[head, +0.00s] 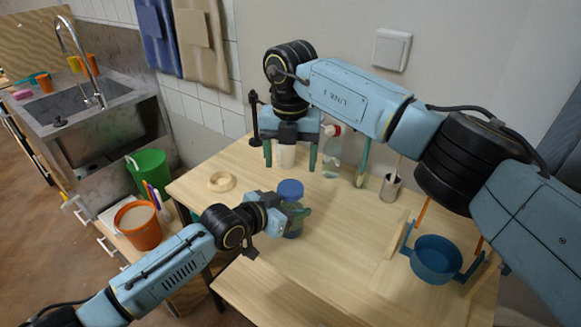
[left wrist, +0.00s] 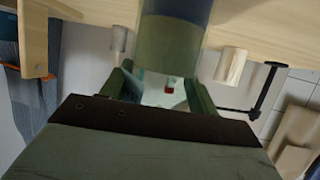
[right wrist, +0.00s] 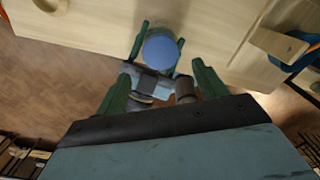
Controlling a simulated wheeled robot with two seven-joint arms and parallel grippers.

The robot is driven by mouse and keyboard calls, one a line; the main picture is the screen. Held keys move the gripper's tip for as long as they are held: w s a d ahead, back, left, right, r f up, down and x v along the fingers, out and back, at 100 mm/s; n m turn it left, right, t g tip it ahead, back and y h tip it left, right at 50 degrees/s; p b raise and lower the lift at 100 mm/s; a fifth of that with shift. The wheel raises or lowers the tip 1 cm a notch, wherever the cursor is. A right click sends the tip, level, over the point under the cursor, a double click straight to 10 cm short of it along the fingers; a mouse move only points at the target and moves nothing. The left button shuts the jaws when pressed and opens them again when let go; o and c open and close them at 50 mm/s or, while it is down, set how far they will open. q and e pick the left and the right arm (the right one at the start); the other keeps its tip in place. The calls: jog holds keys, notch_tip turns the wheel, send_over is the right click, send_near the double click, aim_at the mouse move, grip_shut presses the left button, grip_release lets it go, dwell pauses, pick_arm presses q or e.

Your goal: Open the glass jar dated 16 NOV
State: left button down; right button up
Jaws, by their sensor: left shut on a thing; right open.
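A glass jar (head: 292,228) with green contents and a blue lid (head: 290,188) stands upright at the table's near left part. My left gripper (head: 296,213) is shut around its body from the left; the jar (left wrist: 168,45) fills the space between the fingers in the left wrist view. No date is readable on it. My right gripper (head: 290,160) is open, pointing down, above and behind the jar. In the right wrist view, its fingers (right wrist: 163,85) are spread and empty, and the lid (right wrist: 160,50) shows beyond them.
A pale cylinder (head: 284,155) stands behind my right gripper. A wooden ring (head: 222,181) lies left, a red-capped bottle (head: 332,150) and a metal cup (head: 391,188) stand at the back, and a blue pot (head: 435,258) is at right. The table's middle is clear.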

aim_at(290, 187)
jog(key=shift+r+m, duration=0.35)
jog(key=shift+m, duration=0.05)
jog(key=shift+f, duration=0.1)
notch_tip(290, 187, down, 8)
jog(key=shift+r, duration=0.25)
jog(key=shift+c, duration=0.2)
jog(key=c, duration=1)
jog(key=shift+o, duration=0.2)
jog(key=shift+r+n, duration=0.1)
jog(key=shift+n, duration=1.5)
jog(key=o, duration=1.1)
jog(key=shift+c, duration=0.2)
